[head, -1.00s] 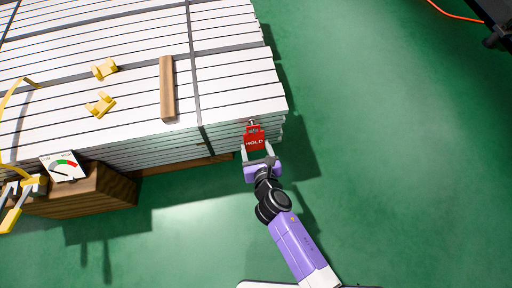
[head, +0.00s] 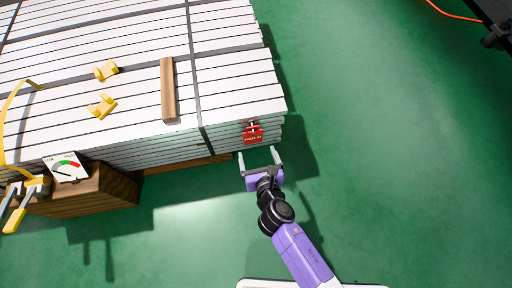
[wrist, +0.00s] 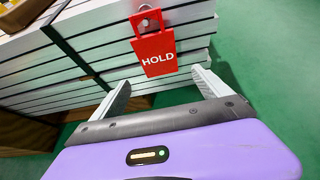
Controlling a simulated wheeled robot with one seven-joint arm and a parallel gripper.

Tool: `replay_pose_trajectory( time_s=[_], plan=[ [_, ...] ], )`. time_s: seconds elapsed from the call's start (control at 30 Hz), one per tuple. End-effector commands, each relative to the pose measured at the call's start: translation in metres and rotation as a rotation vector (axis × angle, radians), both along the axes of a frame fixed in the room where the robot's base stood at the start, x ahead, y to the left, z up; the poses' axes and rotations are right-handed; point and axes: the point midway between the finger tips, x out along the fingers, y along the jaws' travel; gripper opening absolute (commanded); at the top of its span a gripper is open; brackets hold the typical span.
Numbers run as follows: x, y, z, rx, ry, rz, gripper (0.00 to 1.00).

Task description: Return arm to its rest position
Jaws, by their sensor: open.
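My gripper (head: 260,160) is open and empty, with its two fingers pointing at the end of the stack of white profiles (head: 236,90). It also shows in the wrist view (wrist: 160,95). A red HOLD tag (head: 253,134) hangs at the corner of the stack, just beyond my fingertips. In the wrist view the tag (wrist: 155,52) hangs from a hook or loop on the stack, apart from both fingers. My purple arm reaches up from the bottom of the head view.
Yellow pieces (head: 102,106) and a wooden bar (head: 168,90) lie on the stack. The green floor (head: 390,150) is clear to the right.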

Motion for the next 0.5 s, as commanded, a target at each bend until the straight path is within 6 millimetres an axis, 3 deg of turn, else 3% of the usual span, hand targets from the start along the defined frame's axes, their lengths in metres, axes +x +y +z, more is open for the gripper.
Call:
replay_pose_trajectory(
  time_s=[0.23, 0.5],
  plan=[
    [-0.030, -0.009, 0.018, -0.001, 0.002, 0.000, 0.88],
    [-0.036, -0.010, 0.020, 0.000, 0.000, -0.001, 0.88]
  ],
)
